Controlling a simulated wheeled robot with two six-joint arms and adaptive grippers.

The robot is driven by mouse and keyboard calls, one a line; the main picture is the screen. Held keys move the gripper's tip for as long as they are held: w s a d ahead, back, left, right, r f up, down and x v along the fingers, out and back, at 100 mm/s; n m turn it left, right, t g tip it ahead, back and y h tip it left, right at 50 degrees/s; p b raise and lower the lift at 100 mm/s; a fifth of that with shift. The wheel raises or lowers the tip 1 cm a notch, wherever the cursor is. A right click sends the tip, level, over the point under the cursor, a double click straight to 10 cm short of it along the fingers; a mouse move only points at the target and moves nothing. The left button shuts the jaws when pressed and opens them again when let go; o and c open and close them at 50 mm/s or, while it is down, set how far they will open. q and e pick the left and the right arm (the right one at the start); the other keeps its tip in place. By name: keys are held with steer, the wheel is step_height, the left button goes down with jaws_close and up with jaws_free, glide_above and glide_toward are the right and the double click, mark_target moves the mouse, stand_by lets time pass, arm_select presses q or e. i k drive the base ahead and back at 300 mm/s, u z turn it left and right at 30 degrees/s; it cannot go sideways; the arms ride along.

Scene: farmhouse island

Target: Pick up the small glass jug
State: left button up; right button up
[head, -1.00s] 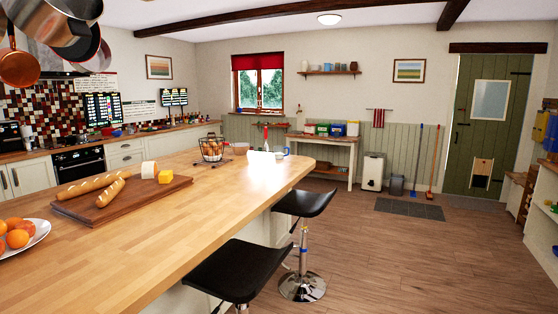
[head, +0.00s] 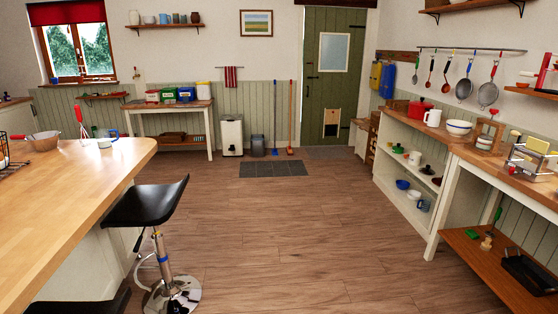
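I cannot make out a small glass jug for certain in the head view. A small pale cup or jug (head: 105,143) stands near the far corner of the wooden island (head: 70,195), but its material is too small to tell. A blue-handled mug (head: 112,134) is close behind it. A white jug (head: 432,118) stands on the right-hand counter, and it looks opaque. Neither of my grippers is in view.
A black bar stool (head: 146,205) stands at the island's right side. A metal bowl (head: 44,141) and a red whisk (head: 79,118) are on the island. The right-hand counter (head: 500,165) has shelves below. Open floor (head: 290,220) lies between.

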mark_target(102, 136)
steer(key=z, duration=0.4)
steer(key=i, duration=2.7)
steer(key=u, duration=0.4)
steer(key=i, duration=1.4)
steer(key=u, duration=1.5)
steer(key=i, duration=1.05)
steer(key=u, duration=0.65)
